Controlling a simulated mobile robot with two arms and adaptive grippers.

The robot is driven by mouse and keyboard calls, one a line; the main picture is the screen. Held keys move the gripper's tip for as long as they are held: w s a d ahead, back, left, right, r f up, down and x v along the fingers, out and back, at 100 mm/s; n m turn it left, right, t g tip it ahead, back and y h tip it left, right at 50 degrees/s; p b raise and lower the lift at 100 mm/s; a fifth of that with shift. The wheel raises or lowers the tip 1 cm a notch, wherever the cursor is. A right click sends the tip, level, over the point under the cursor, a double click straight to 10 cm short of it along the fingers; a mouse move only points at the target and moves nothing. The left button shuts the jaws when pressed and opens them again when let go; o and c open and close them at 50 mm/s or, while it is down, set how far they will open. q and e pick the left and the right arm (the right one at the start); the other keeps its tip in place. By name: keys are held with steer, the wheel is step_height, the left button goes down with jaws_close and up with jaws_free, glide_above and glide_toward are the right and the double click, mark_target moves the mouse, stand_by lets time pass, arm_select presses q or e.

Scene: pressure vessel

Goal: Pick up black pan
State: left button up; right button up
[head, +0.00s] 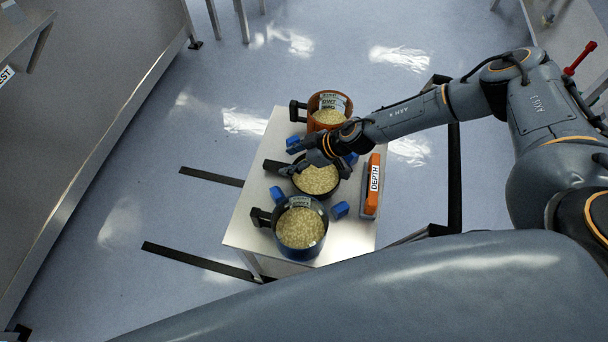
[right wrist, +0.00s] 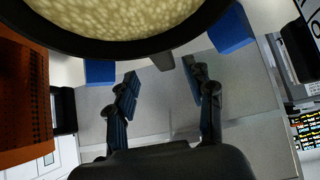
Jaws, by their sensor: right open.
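The black pan (head: 337,191), full of pale grains, stands in the middle of the small table. Its dark handle (head: 272,166) points left. My right gripper (head: 306,148) is over the pan's far left side. In the right wrist view the pan's dark rim and grains (right wrist: 130,12) fill the top. There my right gripper (right wrist: 158,88) shows two fingers spread apart, with nothing clearly between them. Part of the pan is hidden by the gripper in the head view. My left gripper is not in view.
An orange pot (head: 315,103) stands behind the pan and a dark blue pot (head: 285,245) in front, both holding grains. Several blue blocks (head: 340,210) lie around the pan.

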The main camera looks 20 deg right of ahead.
mark_target(277, 165)
steer(key=b+x, duration=0.1)
steer(key=x, duration=0.4)
steer(key=shift+a+f, duration=0.1)
steer(key=shift+a, duration=0.35)
jaws_close()
